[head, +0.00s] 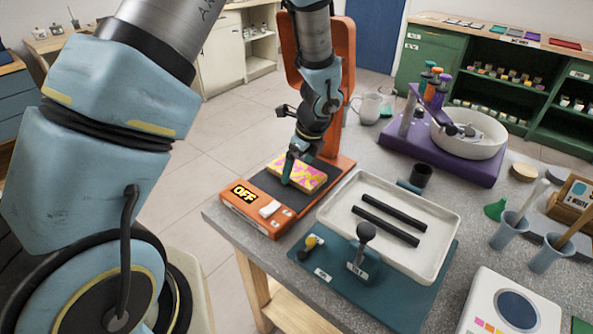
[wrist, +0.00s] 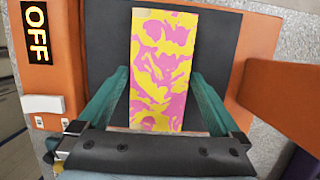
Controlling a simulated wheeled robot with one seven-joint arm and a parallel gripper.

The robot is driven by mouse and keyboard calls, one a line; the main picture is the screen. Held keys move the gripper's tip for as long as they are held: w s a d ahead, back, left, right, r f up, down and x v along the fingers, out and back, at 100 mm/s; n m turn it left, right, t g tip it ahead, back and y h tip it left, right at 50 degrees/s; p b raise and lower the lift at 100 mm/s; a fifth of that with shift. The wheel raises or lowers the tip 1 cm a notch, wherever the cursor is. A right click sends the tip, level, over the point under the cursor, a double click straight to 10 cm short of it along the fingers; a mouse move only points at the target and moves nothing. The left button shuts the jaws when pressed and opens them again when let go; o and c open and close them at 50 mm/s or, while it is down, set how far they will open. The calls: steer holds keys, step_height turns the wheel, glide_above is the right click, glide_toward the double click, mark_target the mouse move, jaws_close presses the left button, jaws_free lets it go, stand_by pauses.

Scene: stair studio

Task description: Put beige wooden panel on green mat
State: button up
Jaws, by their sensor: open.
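A flat rectangular panel with a pink and yellow pattern on its face (wrist: 163,70) lies on the dark pad (wrist: 105,40) of an orange machine. Its thin edge looks beige. It also shows in the head view (head: 308,176), partly hidden by my gripper. My gripper (head: 288,172) is open and points down over the panel. In the wrist view its two teal fingers (wrist: 162,90) stand on either side of the panel, with a small gap at each side. I cannot clearly make out a green mat; a teal base (head: 398,304) sits under a white tray.
The orange machine (head: 345,70) has an upright post behind the pad and an "OFF" display (head: 244,194). The white tray (head: 440,215) with two black bars stands to its right. A purple machine (head: 440,150) stands behind. Coloured flat pieces (head: 525,35) lie on the back counter.

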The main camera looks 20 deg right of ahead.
steer(key=c, duration=1.3)
steer(key=shift+r, duration=0.15)
